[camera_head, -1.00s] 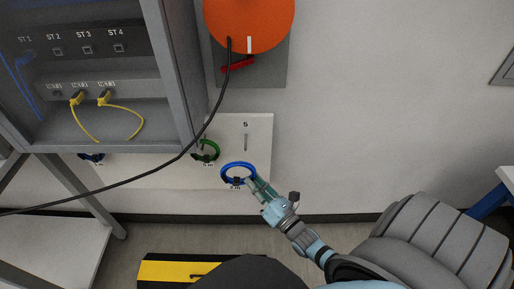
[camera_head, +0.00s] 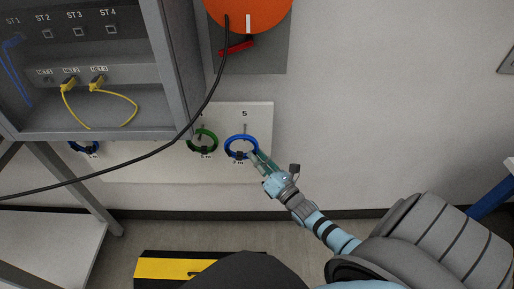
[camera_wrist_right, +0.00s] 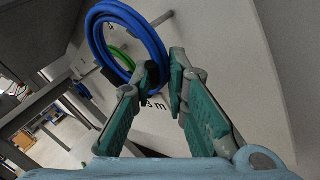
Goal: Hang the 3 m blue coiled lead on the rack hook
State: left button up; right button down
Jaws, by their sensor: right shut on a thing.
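The blue coiled lead (camera_head: 229,149) is a ring with a dark band at its bottom and a "3 m" label. My right gripper (camera_head: 257,159) is shut on its lower edge. In the right wrist view the lead (camera_wrist_right: 101,40) stands up beyond my fingertips (camera_wrist_right: 164,70). The rack hook (camera_head: 245,129) under the number 5 is a thin peg on the pale board (camera_head: 262,117). The ring's top overlaps the hook's lower part in the head view; I cannot tell whether the hook passes through the ring. My left gripper is out of view.
A green coil (camera_head: 203,133) hangs just left of the blue lead, and another blue coil (camera_head: 83,147) is farther left. A dark cable (camera_head: 150,160) sweeps across the board from the orange disc (camera_head: 250,12). The grey cabinet (camera_head: 186,70) stands upper left.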

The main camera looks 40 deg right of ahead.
jog(key=shift+w+d+f+b, duration=0.3)
jog(key=shift+w+d+b, duration=0.2)
jog(key=shift+w+b, duration=0.2)
jog(key=shift+w+d+f+b, duration=0.35)
jog(key=shift+w+d+b, duration=0.15)
jog(key=shift+b, duration=0.3)
jog(key=shift+w+d+f+b, duration=0.3)
jog(key=shift+w+d+b, duration=0.15)
jog(key=shift+w+b, duration=0.3)
jog(key=c, duration=1.5)
grip_release()
jog(key=shift+s, duration=0.1)
jog(key=s, duration=0.4)
jog(key=s+f, duration=0.1)
jog(key=s, duration=0.7)
jog(key=shift+f, duration=0.25)
